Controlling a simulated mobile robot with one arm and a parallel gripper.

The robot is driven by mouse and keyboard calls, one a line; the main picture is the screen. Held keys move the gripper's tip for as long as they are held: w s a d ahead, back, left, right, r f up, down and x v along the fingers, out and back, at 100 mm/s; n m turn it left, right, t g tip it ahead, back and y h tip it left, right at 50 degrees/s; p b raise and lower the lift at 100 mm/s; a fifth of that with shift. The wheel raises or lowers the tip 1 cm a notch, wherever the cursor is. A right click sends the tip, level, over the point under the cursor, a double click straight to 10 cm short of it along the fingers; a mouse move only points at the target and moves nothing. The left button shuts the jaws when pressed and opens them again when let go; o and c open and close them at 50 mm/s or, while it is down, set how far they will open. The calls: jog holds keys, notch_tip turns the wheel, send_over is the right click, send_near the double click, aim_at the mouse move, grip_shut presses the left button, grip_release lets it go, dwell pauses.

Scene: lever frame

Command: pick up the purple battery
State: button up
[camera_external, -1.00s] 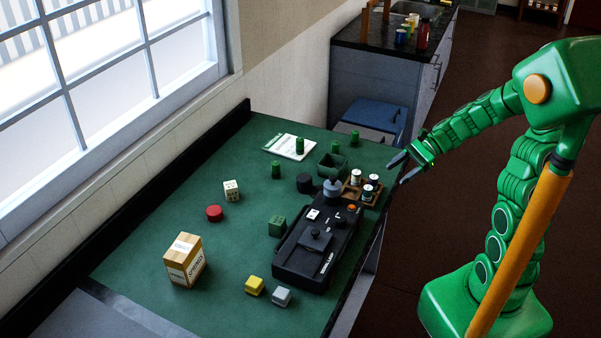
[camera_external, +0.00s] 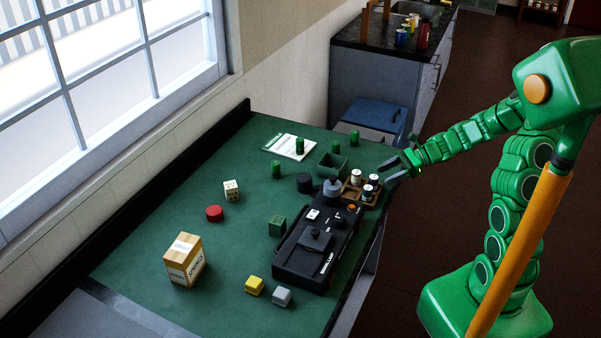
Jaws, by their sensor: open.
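A small wooden tray (camera_external: 351,194) at the right side of the green table holds a few small upright batteries with pale tops. The battery at the tray's right (camera_external: 374,180) looks dark purple, but at this size its colour is hard to be sure of. My gripper (camera_external: 386,170) is open and empty, just to the right of the tray near the table edge. Its fingers point left toward the batteries and appear apart from them.
A black device (camera_external: 317,248) with a grey knob stands close in front of the tray. A dark green open box (camera_external: 332,166) and a black cylinder (camera_external: 304,183) are to the left. Several green cylinders stand behind.

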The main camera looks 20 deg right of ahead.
aim_at(373, 183)
jog(key=shift+x, duration=2.15)
jog(key=shift+s+r, duration=0.1)
grip_shut()
jog(key=shift+r, duration=0.1)
